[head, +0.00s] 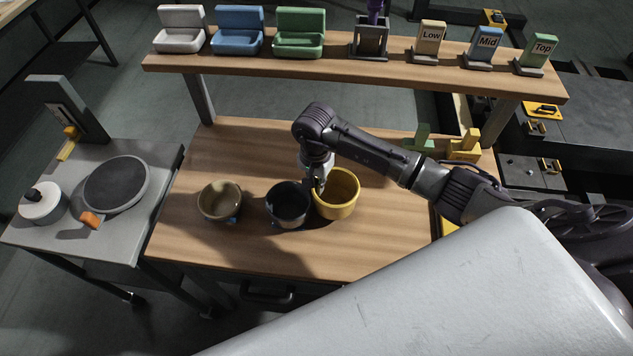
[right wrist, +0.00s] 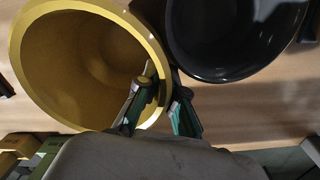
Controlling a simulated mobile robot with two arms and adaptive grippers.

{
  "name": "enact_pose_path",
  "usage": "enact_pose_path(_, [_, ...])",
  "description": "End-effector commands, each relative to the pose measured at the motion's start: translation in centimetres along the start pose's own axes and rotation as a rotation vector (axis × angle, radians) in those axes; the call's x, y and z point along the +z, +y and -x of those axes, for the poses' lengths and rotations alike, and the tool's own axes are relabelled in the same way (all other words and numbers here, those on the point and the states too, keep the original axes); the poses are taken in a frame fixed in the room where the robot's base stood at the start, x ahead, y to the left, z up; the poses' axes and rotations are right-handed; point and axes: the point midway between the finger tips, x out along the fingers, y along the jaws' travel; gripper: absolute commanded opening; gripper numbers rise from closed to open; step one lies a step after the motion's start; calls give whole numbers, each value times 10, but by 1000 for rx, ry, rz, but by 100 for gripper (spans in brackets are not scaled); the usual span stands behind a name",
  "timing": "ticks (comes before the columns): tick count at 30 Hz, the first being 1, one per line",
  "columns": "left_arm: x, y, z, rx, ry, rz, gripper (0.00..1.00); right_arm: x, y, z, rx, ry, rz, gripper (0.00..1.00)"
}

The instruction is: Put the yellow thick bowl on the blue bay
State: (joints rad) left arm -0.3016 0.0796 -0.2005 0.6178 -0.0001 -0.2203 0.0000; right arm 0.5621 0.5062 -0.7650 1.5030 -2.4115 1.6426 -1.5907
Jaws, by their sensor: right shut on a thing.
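The yellow thick bowl (head: 340,201) stands upright at the middle of the wooden bench in the head view, right beside a dark bowl. It also fills the upper left of the right wrist view (right wrist: 60,70). My right gripper (head: 317,182) is shut on the bowl's rim on the side facing the dark bowl. In the right wrist view its fingers (right wrist: 165,88) straddle the wall, one inside and one outside. I cannot tell whether the bowl's base touches the bench. A blue open-fronted bin (head: 238,41) sits on the raised shelf between a white and a green one. My left gripper is out of view.
The dark bowl (head: 288,205) is close by on the left, with a beige bowl (head: 219,202) farther left. Overhead shelf (head: 350,71) carries Low, Mid and Top signs (head: 484,46). Side table (head: 130,225) holds a dark disc. Bench front right of the bowl is clear.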

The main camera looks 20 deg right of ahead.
Motion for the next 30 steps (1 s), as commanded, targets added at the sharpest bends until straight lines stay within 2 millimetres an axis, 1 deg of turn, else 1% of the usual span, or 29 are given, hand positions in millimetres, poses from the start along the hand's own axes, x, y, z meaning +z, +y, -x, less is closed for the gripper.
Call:
enact_pose_path(1, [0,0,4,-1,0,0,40,0,0,-2,-1,-1,-2,0])
enact_pose_path(3, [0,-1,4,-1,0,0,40,0,0,-6,-2,0,0,0])
enact_pose_path(10, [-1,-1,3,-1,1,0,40,-1,-1,-7,-3,2,0,0])
enact_pose_path(14, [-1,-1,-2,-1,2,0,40,-1,0,-12,-2,3,0,0])
enact_pose_path(15, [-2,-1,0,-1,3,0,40,-1,0,-11,-1,2,0,12])
enact_pose_path(17, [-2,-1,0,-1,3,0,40,-1,0,-10,-1,2,0,22])
enact_pose_path(18, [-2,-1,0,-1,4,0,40,-1,0,-10,-1,2,0,29])
enact_pose_path(19, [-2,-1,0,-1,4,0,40,-1,0,-10,-1,2,0,32])
enact_pose_path(27, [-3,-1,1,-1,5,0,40,0,0,-10,-2,1,0,32])
enact_pose_path(30, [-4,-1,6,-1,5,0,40,0,0,-5,-2,0,0,32])
